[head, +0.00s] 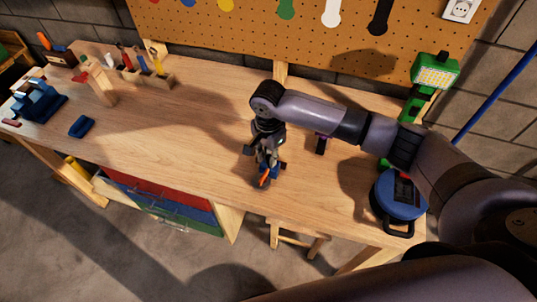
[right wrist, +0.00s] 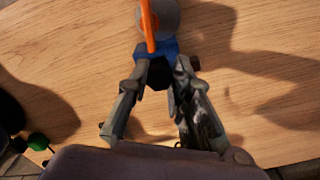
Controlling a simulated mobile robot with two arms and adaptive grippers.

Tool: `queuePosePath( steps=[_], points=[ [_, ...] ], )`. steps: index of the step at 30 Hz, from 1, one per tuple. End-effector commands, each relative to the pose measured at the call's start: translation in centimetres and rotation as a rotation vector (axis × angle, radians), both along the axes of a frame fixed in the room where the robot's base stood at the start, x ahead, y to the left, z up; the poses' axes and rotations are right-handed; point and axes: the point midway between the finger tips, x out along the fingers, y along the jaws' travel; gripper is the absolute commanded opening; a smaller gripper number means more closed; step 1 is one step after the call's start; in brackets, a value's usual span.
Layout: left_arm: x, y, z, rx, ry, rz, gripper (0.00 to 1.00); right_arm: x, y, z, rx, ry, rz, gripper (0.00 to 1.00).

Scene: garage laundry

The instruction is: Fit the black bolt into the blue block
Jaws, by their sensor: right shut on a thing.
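My right gripper (head: 263,168) points down over the front middle of the workbench. Its fingers (right wrist: 160,68) are closed on a blue-and-orange thing (right wrist: 152,28), with a round grey part beside the orange strip. The orange part (head: 268,174) also shows in the head view, below the fingers. A dark shape sits between the fingers in the right wrist view; I cannot tell if it is the black bolt. A flat blue block (head: 81,127) lies on the bench at the left, well apart from the gripper. My left gripper is not in view.
A small dark object (head: 321,144) stands right of the gripper. A round blue item (head: 400,196) is at the right edge. A blue vise (head: 38,98) and a wooden tool rack (head: 150,77) stand at the left.

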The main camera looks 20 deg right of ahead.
Motion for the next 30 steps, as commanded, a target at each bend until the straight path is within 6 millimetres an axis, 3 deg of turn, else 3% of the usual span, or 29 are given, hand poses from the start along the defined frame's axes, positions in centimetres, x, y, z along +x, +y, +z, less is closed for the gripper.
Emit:
queuePosePath(
  steps=[29, 30],
  points=[
    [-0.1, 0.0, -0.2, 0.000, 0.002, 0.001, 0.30, 0.0, 0.0, -2.0, 0.000, 0.000, 0.000, 0.00],
    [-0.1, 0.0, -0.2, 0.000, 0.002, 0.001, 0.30, 0.0, 0.0, -2.0, 0.000, 0.000, 0.000, 0.21]
  ],
)
